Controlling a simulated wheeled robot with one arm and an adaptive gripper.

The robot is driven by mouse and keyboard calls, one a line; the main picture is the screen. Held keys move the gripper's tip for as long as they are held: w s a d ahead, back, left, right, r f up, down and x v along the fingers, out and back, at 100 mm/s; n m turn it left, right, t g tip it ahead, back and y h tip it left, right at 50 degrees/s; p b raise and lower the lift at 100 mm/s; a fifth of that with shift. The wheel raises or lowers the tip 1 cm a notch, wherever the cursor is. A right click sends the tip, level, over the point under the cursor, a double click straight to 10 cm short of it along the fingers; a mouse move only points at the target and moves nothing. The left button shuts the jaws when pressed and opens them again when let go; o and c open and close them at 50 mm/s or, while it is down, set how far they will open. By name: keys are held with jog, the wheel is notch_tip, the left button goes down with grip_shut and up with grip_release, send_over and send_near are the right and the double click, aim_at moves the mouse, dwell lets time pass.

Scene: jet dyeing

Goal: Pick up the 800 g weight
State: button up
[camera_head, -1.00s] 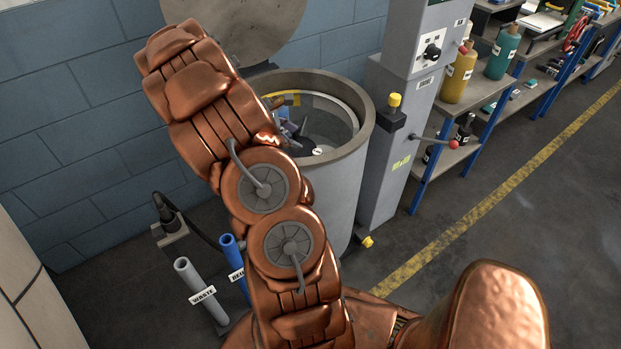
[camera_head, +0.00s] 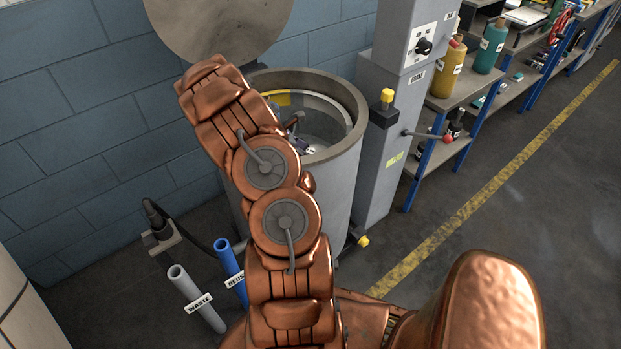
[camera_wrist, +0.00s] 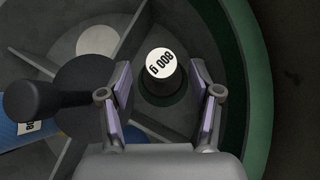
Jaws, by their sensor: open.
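The 800 g weight (camera_wrist: 160,72) is a dark round weight with a white top label reading "800 g". In the wrist view it stands inside the drum, ahead of and between the fingers of my gripper (camera_wrist: 161,112). The gripper is open, with a finger to either side of the weight's near part in the picture and nothing held. I cannot tell how far the weight lies below the fingertips.
A dark knob-ended handle (camera_wrist: 35,101) and a blue labelled object (camera_wrist: 22,132) lie left of the gripper. Divider walls and the curved green-lit drum wall (camera_wrist: 258,100) are close by. Beside the drum stand a grey column (camera_head: 385,180) and two pipes, waste (camera_head: 197,298) and blue (camera_head: 231,268).

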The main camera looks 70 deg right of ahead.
jog(key=shift+x, duration=1.45)
jog(key=shift+a, duration=0.1)
grip_shut()
